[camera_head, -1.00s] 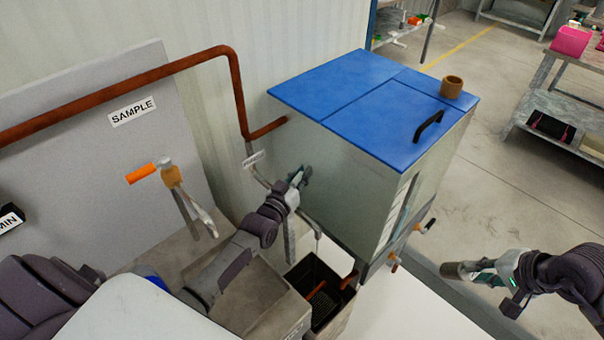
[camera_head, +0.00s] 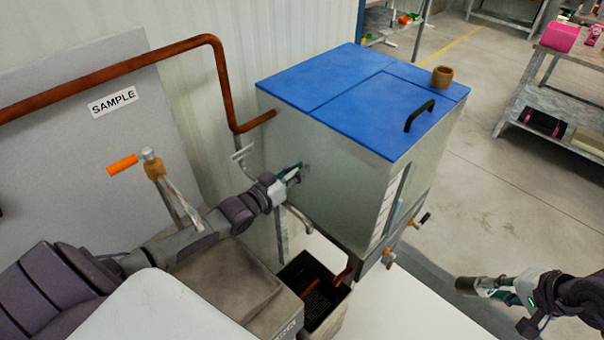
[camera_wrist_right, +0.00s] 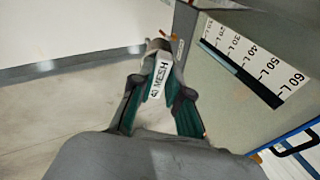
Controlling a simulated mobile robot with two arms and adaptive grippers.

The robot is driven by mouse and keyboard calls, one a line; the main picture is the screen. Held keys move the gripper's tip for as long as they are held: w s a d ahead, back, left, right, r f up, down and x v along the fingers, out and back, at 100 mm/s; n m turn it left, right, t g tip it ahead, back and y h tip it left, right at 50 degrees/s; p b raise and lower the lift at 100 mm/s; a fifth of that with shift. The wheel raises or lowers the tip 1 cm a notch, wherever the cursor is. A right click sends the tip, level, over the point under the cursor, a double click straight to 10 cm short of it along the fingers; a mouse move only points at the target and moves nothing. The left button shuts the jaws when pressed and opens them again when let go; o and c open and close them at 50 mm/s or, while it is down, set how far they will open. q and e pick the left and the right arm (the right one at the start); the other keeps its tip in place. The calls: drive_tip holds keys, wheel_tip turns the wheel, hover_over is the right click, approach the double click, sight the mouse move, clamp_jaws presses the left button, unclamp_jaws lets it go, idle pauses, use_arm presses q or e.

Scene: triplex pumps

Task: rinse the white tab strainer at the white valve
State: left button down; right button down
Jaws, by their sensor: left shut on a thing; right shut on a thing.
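My right gripper (camera_head: 508,290) is shut on a strainer (camera_head: 468,285), a dull grey-brown cylinder, held out over the floor right of the tank. In the right wrist view the gripper (camera_wrist_right: 161,88) grips its white tab (camera_wrist_right: 160,78), marked 40 MESH; the mesh end points away. My left gripper (camera_head: 292,173) is shut beside the tank's left face, at the thin grey pipe (camera_head: 262,182). Its fingers hide what they hold, so I cannot make out the white valve's handle there. A pipe end (camera_head: 300,218) shows below the gripper.
Small valves (camera_head: 388,260) stick out of the tank's right side.

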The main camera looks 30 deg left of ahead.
idle(0.3)
use_arm(q)
drive_tip(key=c, duration=1.1)
unclamp_jaws()
drive_tip(key=shift+d, duration=0.1)
drive_tip(key=shift+s, duration=0.15)
drive_tip(key=shift+s+f, duration=0.1)
drive_tip(key=shift+s, duration=0.2)
drive_tip(key=v, duration=0.6)
drive_tip(key=shift+s+a, duration=0.2)
drive_tip(key=shift+s, duration=0.1)
